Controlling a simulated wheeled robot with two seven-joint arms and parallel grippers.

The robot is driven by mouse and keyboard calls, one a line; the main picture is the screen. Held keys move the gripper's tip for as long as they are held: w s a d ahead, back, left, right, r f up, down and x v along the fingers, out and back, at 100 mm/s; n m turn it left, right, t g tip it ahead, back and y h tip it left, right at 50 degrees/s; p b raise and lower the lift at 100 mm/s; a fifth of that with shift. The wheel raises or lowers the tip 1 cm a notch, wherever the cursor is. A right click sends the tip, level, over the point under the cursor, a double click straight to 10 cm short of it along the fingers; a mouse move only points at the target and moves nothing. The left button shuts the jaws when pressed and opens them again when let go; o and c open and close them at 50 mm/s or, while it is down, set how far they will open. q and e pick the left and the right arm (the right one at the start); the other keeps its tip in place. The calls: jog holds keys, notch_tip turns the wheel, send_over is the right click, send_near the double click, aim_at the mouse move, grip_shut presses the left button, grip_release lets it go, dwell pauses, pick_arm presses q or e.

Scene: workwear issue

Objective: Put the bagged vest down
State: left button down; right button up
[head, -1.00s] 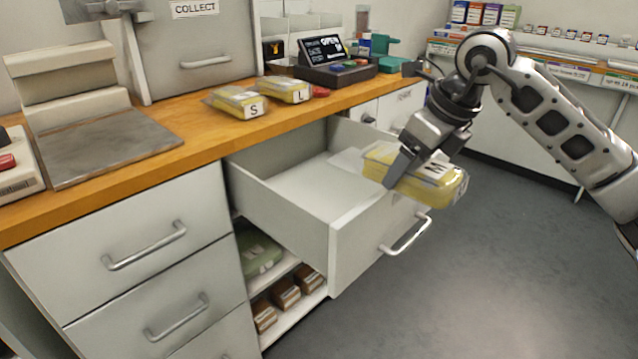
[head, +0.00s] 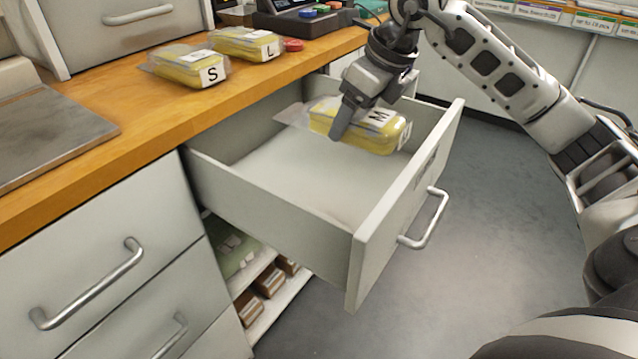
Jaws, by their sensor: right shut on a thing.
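The bagged vest (head: 372,128) is yellow in clear plastic with an M label. It is over the far part of the open drawer (head: 290,190), at about the height of the drawer's walls or lower. I cannot tell whether it touches the drawer floor. My right gripper (head: 347,120) comes from above and is shut on the bagged vest, its near finger in front of the bag. Part of the vest is hidden behind the gripper. My left gripper is not in view.
Two more yellow bagged vests, marked S (head: 190,66) and L (head: 247,43), lie on the wooden counter (head: 130,120). A red item (head: 292,45) is beside the L bag. The drawer's near and middle floor is bare. Shelves with brown boxes (head: 268,281) are below.

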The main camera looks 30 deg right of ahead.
notch_tip(320, 180, down, 2)
jog(key=shift+f+b, duration=0.25)
jog(key=shift+b, duration=0.2)
jog(key=b, duration=0.2)
send_over(341, 186)
jog(key=s, duration=0.2)
jog(key=f, duration=0.5)
jog(key=shift+w+d+f, duration=0.25)
jog(key=shift+d, duration=0.15)
jog(key=shift+f, duration=0.5)
notch_tip(341, 186, down, 2)
jog(key=shift+f, duration=0.25)
jog(key=shift+f+b, duration=0.3)
jog(key=shift+f, duration=0.05)
jog(key=o, duration=0.6)
jog(key=shift+f, duration=0.1)
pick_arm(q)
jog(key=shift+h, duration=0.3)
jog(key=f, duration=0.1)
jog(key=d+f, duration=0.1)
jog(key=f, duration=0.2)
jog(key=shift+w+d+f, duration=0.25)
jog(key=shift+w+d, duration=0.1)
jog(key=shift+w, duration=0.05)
pick_arm(e)
jog(key=o, duration=0.4)
